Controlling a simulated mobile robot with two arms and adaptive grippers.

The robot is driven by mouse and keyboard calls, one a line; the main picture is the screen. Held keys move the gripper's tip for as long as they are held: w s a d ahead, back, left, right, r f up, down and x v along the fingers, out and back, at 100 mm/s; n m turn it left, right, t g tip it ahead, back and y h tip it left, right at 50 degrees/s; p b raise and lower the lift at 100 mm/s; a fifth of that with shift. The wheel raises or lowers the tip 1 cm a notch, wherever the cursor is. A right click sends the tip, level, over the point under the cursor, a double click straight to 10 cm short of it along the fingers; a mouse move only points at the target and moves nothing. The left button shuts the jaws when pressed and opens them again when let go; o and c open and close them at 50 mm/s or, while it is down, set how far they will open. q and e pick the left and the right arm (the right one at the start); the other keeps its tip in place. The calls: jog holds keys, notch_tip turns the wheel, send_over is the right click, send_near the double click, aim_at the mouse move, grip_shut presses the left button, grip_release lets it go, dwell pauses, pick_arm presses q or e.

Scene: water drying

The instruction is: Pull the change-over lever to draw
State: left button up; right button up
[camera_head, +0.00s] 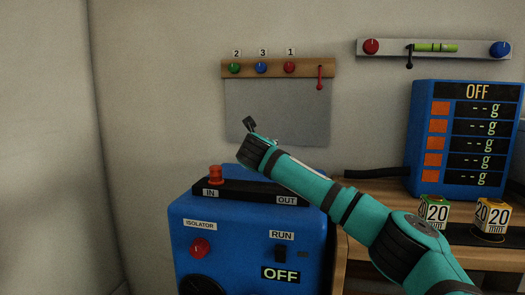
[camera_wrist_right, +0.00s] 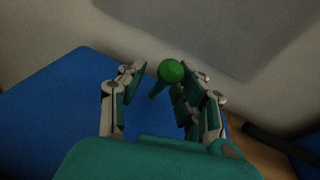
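A green ball-topped lever (camera_wrist_right: 172,72) with a short green stem shows in the right wrist view. It stands between the fingers of my right gripper (camera_wrist_right: 160,88), nearer the right finger. The gripper is open, with a clear gap on the lever's left side; contact with the right finger is unclear. In the head view my right gripper (camera_head: 254,132) is above the back of the blue machine (camera_head: 250,225), and the green lever is hidden behind it. No "draw" label is readable. My left gripper is out of view.
The machine carries an orange knob (camera_head: 214,173) at IN, a red isolator knob (camera_head: 199,247) and a run switch (camera_head: 280,253) above OFF. A wall board (camera_head: 275,68) has coloured knobs and a red lever (camera_head: 319,78). A blue scale display (camera_head: 465,140) stands right.

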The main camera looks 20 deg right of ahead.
jog(key=shift+s+r, duration=0.1)
jog(key=shift+s, duration=0.05)
jog(key=v, duration=1.1)
jog(key=shift+s+a, duration=0.25)
jog(key=shift+s, duration=0.1)
